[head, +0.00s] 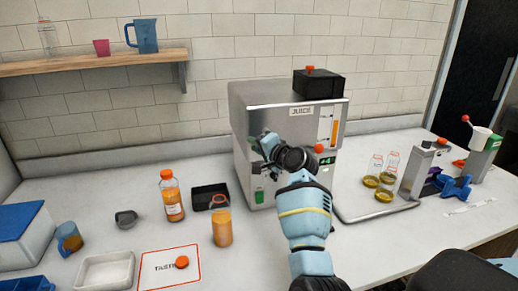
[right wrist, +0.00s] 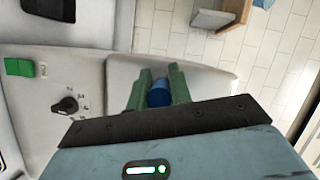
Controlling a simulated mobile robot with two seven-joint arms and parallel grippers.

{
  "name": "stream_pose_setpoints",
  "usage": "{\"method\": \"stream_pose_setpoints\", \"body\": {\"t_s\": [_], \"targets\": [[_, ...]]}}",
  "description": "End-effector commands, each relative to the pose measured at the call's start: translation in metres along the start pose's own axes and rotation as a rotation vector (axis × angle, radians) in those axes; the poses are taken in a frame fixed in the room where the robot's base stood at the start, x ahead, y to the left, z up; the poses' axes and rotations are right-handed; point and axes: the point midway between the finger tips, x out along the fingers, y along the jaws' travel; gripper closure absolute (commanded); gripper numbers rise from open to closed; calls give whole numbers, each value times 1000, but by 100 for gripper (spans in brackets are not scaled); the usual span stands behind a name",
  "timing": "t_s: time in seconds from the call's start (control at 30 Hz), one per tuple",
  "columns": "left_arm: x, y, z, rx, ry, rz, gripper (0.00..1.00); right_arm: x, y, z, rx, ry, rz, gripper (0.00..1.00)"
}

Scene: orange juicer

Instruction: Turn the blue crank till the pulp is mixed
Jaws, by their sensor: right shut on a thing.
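The blue crank shows in the right wrist view as a short blue knob (right wrist: 158,96) between the two green fingers of my right gripper (right wrist: 160,78). The fingers are shut on it, against the light front of the juicer. In the head view my right gripper (head: 262,146) is at the front left of the grey juicer (head: 268,108), and I cannot make out the crank behind it. The pulp is not clearly seen inside the machine. An orange-filled gauge (head: 335,130) shows on the juicer's front. My left gripper is not in view.
A bottle of juice (head: 171,197), a filled glass (head: 221,226) and a black tray (head: 209,195) stand left of my right arm. Several jars (head: 387,171) stand on a metal tray at right. A dark selector knob (right wrist: 66,105) sits beside the crank.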

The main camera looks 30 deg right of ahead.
Motion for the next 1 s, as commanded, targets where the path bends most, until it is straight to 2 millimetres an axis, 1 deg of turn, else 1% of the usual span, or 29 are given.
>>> {"method": "stream_pose_setpoints", "body": {"t_s": [0.53, 1.0], "targets": [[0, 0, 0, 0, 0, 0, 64, -1, -25, -2, 480, 0, -198, 100], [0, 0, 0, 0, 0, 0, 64, -5, -43, -12, 894, 0, -368, 100]]}}
